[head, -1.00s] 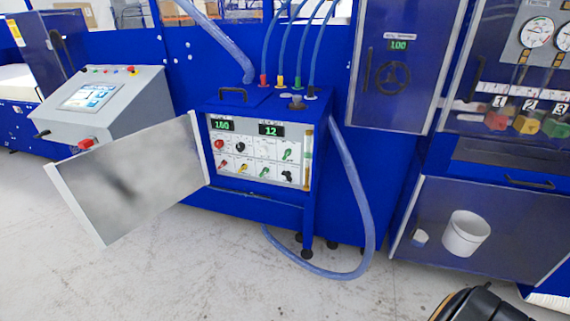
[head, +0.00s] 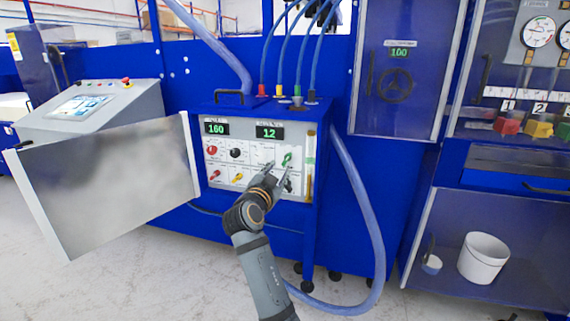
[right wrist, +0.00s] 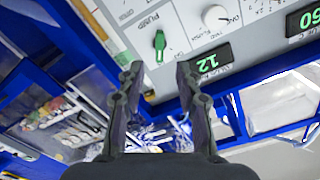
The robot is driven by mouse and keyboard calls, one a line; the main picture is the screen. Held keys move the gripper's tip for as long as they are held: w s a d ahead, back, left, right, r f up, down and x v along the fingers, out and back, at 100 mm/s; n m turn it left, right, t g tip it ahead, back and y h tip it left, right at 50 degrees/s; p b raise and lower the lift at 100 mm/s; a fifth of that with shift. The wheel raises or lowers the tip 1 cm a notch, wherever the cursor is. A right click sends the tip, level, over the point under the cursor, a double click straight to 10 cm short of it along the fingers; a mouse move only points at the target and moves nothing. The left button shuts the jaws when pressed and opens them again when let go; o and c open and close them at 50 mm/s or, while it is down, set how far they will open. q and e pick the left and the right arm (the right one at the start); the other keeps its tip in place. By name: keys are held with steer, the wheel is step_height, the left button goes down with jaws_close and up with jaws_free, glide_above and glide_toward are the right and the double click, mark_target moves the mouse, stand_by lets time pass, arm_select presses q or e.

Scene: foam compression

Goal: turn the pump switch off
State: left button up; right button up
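The pump panel (head: 223,158) is a white face on a blue cabinet with knobs and two green number displays. A green switch (head: 287,159) sits at its upper right. In the right wrist view the green switch (right wrist: 159,43) shows ahead of the fingers, beside printed lettering that reads PUMP. My right gripper (head: 276,170) is in front of the panel's right part, just below and left of the green switch. In the right wrist view my right gripper (right wrist: 158,72) has its fingers apart with nothing between them. Contact with the switch is not visible. My left gripper is not in view.
An open grey door (head: 105,185) juts out left of the panel. A blue hose (head: 363,215) loops down right of the cabinet. A control console (head: 95,105) stands at left. A white bucket (head: 484,258) is at lower right. Floor is clear in front.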

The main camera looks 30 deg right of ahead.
mark_target(286, 161)
steer(key=x, duration=0.7)
steer(key=shift+p, duration=0.4)
steer(key=shift+w+d, duration=0.5)
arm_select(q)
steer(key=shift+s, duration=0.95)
arm_select(e)
steer(key=shift+f, duration=0.1)
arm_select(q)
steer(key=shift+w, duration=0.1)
arm_select(e)
jaws_close()
